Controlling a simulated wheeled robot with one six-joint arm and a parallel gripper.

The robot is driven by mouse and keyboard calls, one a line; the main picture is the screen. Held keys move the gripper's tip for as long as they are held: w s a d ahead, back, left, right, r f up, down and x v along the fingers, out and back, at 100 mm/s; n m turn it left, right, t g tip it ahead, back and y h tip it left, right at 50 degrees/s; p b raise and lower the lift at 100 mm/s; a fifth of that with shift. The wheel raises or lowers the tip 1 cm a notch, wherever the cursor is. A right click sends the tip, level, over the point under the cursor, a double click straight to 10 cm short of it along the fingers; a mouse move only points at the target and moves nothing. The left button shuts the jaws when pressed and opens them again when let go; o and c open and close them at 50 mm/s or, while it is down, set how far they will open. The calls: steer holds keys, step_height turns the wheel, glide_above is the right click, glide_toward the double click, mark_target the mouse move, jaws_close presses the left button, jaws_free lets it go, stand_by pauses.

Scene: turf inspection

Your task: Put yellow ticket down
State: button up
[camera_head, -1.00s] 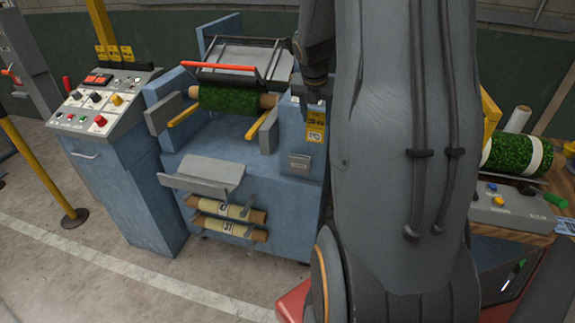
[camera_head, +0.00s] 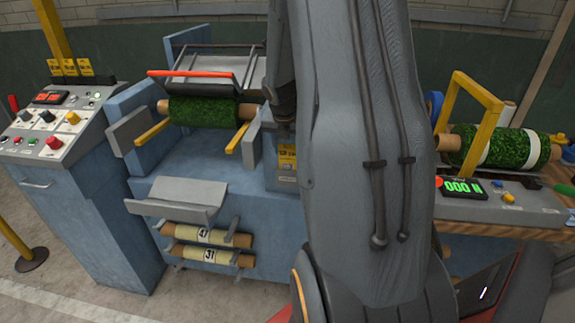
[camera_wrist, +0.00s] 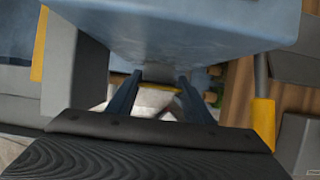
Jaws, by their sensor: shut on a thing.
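The yellow ticket (camera_head: 287,155) shows in the head view as a small yellow card with dark print, upright in front of the blue machine's right side. My arm hides its right edge. My gripper (camera_head: 284,128) is just above it, shut on its top end and mostly in shadow. In the wrist view my gripper's two dark fingers (camera_wrist: 160,80) point away from the camera, close under a blue machine surface.
The blue machine (camera_head: 215,240) holds a green turf roll (camera_head: 200,110) and numbered rolls below. At right, a scale (camera_head: 510,205) reading 000 stands before a banded turf roll (camera_head: 500,148).

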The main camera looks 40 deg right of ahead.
mark_target(288, 158)
steer(key=shift+f+b, duration=0.7)
steer(key=shift+f, duration=1.6)
steer(key=shift+f, duration=0.1)
steer(key=o, duration=1)
steer(key=p+v, duration=0.2)
steer(key=v, duration=1)
steer(key=s+a+f+m+y, duration=0.1)
steer(key=s+a+m, duration=0.3)
steer(key=a+m, duration=0.4)
steer(key=s+a+f+m+g+y, duration=0.1)
steer(key=s+a+m, duration=0.4)
steer(key=a+m, duration=0.4)
steer(key=s+a+f+m+y, duration=0.1)
steer(key=s+a+m, duration=0.3)
steer(key=a+m, duration=0.5)
steer(key=shift+s+a+g, duration=0.15)
steer(key=shift+a+g, duration=0.15)
steer(key=shift+a, duration=1.2)
